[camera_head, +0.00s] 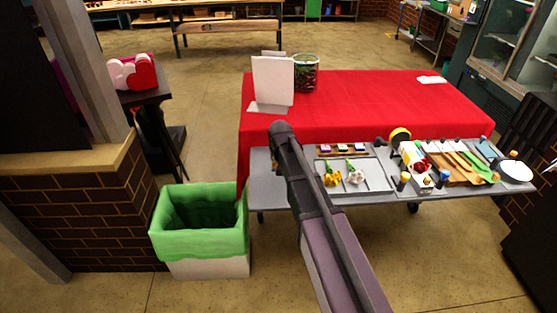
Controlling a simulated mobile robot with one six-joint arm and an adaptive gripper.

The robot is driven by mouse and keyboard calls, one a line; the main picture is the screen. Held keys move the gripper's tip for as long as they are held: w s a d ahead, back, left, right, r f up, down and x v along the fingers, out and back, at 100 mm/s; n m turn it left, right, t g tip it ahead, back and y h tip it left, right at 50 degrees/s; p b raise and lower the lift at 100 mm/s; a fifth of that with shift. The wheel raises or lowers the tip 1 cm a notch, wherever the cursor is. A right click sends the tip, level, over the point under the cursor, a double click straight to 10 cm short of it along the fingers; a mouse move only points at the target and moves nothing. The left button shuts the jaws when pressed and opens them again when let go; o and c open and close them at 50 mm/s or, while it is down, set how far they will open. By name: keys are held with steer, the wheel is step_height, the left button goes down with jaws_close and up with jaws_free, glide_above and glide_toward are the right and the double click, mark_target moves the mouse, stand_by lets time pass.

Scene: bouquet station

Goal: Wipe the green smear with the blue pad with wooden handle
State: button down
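A small blue item (486,149), which may be the blue pad, lies near the right end of the grey cart top (262,184). Its handle is too small to make out. A bright green shape (487,174) lies near the cart's right front, beside orange-brown items. I cannot tell whether it is the green smear or an object. My arm rises from the bottom across the middle of the view and hides part of the cart's left side. My gripper does not show.
The cart also holds a tray (378,188) with yellow and white flowers and several small bottles. A red-covered table (370,100) stands behind it, with a white card stand (273,80) and a dark jar (306,74). A green-lined bin (200,240) stands at left.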

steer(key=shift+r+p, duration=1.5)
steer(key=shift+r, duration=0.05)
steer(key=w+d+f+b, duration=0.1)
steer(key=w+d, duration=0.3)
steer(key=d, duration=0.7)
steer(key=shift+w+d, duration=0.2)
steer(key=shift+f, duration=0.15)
